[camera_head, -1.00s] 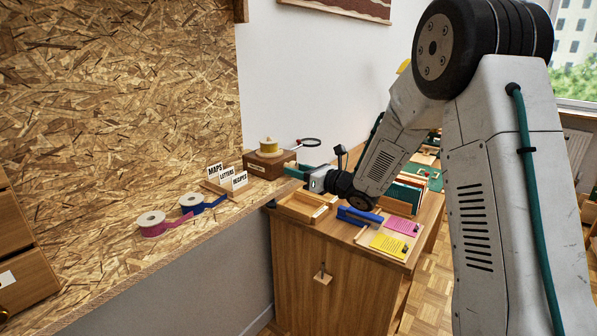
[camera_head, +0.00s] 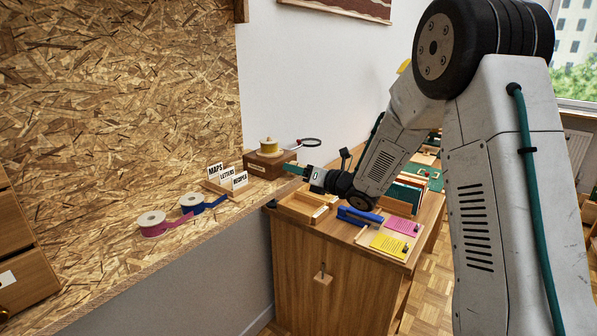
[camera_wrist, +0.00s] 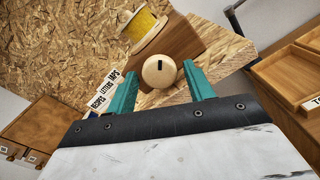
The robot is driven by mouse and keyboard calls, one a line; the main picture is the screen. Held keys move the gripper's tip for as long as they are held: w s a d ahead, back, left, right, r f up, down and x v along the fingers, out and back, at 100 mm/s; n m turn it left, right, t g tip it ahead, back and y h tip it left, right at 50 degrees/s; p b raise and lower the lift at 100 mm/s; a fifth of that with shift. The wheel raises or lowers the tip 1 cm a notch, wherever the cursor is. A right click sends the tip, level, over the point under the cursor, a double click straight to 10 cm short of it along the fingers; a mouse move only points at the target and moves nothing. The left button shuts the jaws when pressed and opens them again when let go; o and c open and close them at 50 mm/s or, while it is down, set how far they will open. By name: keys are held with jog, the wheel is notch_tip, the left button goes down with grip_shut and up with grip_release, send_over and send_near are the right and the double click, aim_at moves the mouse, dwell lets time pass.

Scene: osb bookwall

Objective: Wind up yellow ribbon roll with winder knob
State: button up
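The yellow ribbon roll (camera_head: 268,146) sits on top of a brown wooden box (camera_head: 256,167) on the OSB shelf. The roll (camera_wrist: 142,28) and the box (camera_wrist: 181,40) also show at the top of the wrist view. A round pale wooden winder knob (camera_wrist: 159,71) with a dark mark stands out from the box's side. My gripper (camera_wrist: 160,69) is open, with its teal fingers apart on either side of the knob. Gaps show between the knob and both fingers. In the head view my gripper (camera_head: 293,169) is at the box's right side and hides the knob.
Card dividers (camera_head: 227,180) stand left of the box, with pink (camera_head: 152,223) and blue (camera_head: 192,203) ribbon rolls further left. A magnifier (camera_head: 309,142) is behind the gripper. A wooden tray (camera_head: 304,207) and blue stapler (camera_head: 359,216) lie on the cabinet below.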

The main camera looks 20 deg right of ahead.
dwell(0.4)
jog(key=s+d+r+m+g+h, duration=0.1)
jog(key=s+d+r+m+h, duration=0.2)
jog(key=s+d+m+h, duration=0.35)
jog(key=s+d+r+m+g+h, duration=0.25)
jog(key=s+m+h, duration=0.25)
jog(key=s+m, duration=0.4)
jog(key=s+a+m+g+h, duration=0.1)
jog(key=s+m+g, duration=0.4)
jog(key=s+m, duration=0.9)
jog(key=shift+s+f, duration=0.25)
jog(key=shift+s, duration=0.75)
